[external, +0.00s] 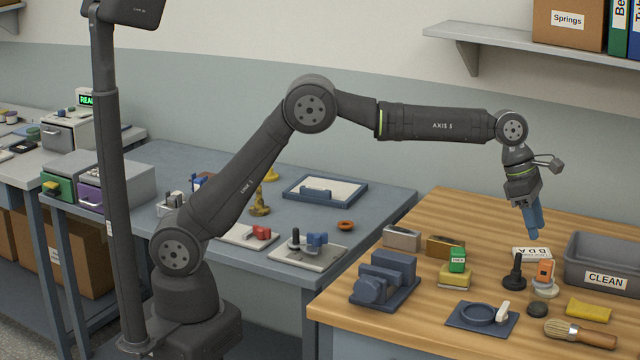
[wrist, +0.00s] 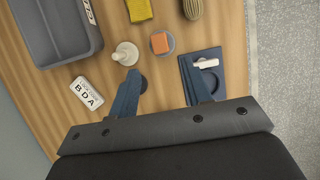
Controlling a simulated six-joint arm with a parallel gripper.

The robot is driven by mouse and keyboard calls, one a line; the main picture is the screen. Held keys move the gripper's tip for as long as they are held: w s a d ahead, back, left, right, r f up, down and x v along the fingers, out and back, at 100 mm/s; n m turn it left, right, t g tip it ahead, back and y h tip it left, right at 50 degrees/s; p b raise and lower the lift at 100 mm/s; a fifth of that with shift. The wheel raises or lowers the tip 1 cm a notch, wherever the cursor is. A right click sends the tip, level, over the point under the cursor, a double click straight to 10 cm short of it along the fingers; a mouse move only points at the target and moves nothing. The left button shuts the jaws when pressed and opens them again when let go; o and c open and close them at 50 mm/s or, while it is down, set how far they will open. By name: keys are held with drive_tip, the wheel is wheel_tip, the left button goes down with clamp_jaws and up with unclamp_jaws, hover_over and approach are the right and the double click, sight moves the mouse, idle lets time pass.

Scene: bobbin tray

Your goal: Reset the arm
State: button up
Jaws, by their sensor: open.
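My gripper (external: 534,232) hangs from my arm above the wooden bench (external: 440,213), its blue fingers pointing down. In the wrist view the two fingers (wrist: 160,80) are spread apart with nothing between them. Beneath them are bench items: an orange block on a round grey base (external: 545,275), also in the wrist view (wrist: 160,42), and a blue plate with a round recess and a white piece on it (external: 482,317). The left finger partly covers a dark round thing in the wrist view. My arm is raised and stretched out to the right.
A grey bin marked CLEAN (external: 604,282) stands at the right. A shelf (external: 500,38) is on the wall above.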

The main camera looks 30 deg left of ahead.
sight(544, 261)
drive_tip(key=x, duration=1.1)
drive_tip(key=shift+a, duration=0.15)
drive_tip(key=r, duration=0.5)
drive_tip(key=shift+s, duration=0.3)
drive_tip(key=s+a+r, duration=0.2)
drive_tip(key=s+r, duration=0.5)
drive_tip(key=s, duration=0.4)
drive_tip(key=w+a+f, duration=0.2)
drive_tip(key=w+a, duration=0.2)
drive_tip(key=a, duration=0.4)
drive_tip(key=w+a+f, duration=0.2)
drive_tip(key=w+a, duration=0.3)
drive_tip(key=a, duration=0.3)
drive_tip(key=a+f, duration=0.1)
drive_tip(key=a, duration=0.5)
drive_tip(key=a+f, duration=0.2)
drive_tip(key=a, duration=0.5)
drive_tip(key=a+f, duration=0.2)
drive_tip(key=a, duration=0.5)
drive_tip(key=shift+s+f, duration=0.15)
drive_tip(key=shift+f, duration=0.05)
drive_tip(key=shift+w+f, duration=0.3)
drive_tip(key=shift+w, duration=0.2)
drive_tip(key=shift+w+a+f, duration=0.2)
drive_tip(key=shift+w+f, duration=0.1)
drive_tip(key=shift+w, duration=0.2)
drive_tip(key=shift+s+r, duration=0.1)
